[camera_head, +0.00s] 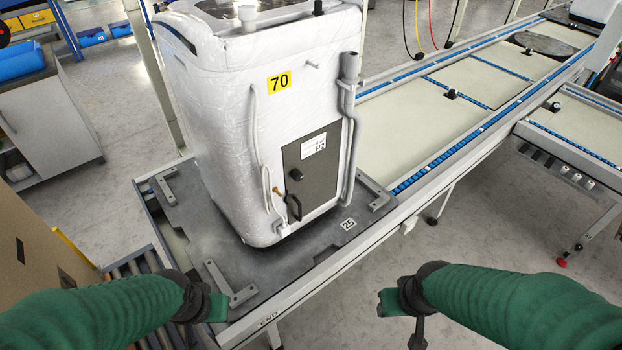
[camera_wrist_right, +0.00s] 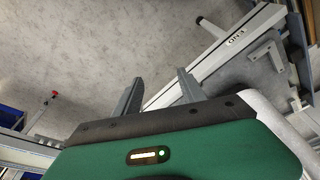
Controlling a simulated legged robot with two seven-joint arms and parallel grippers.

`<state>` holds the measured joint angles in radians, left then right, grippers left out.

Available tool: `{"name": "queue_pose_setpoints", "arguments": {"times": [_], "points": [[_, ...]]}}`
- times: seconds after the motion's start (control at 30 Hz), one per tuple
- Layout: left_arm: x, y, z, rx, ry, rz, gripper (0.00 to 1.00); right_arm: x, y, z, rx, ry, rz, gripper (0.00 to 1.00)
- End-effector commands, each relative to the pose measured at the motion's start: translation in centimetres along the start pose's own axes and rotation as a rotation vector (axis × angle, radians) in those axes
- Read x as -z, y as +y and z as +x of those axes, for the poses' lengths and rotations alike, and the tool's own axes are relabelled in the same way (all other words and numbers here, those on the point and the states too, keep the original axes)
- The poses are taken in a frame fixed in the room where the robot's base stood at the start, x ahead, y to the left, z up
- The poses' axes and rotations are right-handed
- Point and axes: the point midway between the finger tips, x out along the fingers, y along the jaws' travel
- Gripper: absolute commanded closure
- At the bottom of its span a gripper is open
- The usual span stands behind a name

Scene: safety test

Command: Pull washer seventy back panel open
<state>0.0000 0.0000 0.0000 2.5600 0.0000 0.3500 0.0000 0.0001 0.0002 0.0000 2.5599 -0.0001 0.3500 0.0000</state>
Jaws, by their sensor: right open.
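The white, film-wrapped washer (camera_head: 230,110) stands upright on a dark grey pallet, with a yellow "70" label (camera_head: 279,81). Its dark grey back panel (camera_head: 320,165) is low on the face toward me and looks closed, flush with the body. The panel has a white label, a round knob and a black handle (camera_head: 293,207) at its lower left. My left gripper (camera_head: 216,306) is low, left of the washer's base; its finger state is unclear. My right gripper (camera_head: 386,303) is low and right of the panel, apart from it. In the right wrist view its two fingers (camera_wrist_right: 157,90) are spread and empty.
The grey pallet (camera_head: 232,262) marked "25" rests on the conveyor end, whose rail is marked "END" (camera_head: 268,319). Hoses run down the washer beside the panel. A cardboard box (camera_head: 30,250) stands at left. Clear floor (camera_head: 480,225) lies right of the conveyor.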

Motion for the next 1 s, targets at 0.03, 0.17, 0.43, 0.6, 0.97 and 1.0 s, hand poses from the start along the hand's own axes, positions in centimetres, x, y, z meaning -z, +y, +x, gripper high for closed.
{"name": "queue_pose_setpoints", "arguments": {"times": [0.03,0.17,0.43,0.6,0.97,1.0], "points": [[0.0,0.0,0.0,0.000,0.000,0.000,0.64,0.0,0.0,0.0,0.000,0.000,0.000,0.56],[-0.4,0.0,1.6,0.000,0.000,0.000,0.64,1.4,-0.1,2.4,-0.003,0.067,-0.019,0.67],[-2.5,0.0,10.4,0.000,-0.001,0.000,0.64,12.4,-4.2,13.2,0.069,0.660,-0.194,0.67],[-3.5,0.0,15.0,0.000,-0.001,0.000,0.64,15.6,-9.4,14.7,0.227,1.056,-0.276,0.67],[-3.9,0.0,16.5,0.000,0.000,0.000,0.64,16.8,-12.9,12.5,0.371,1.322,-0.299,0.67],[-3.9,0.0,16.5,0.000,0.001,0.000,0.64,17.4,-13.2,12.7,0.371,1.322,-0.299,0.67]]}}
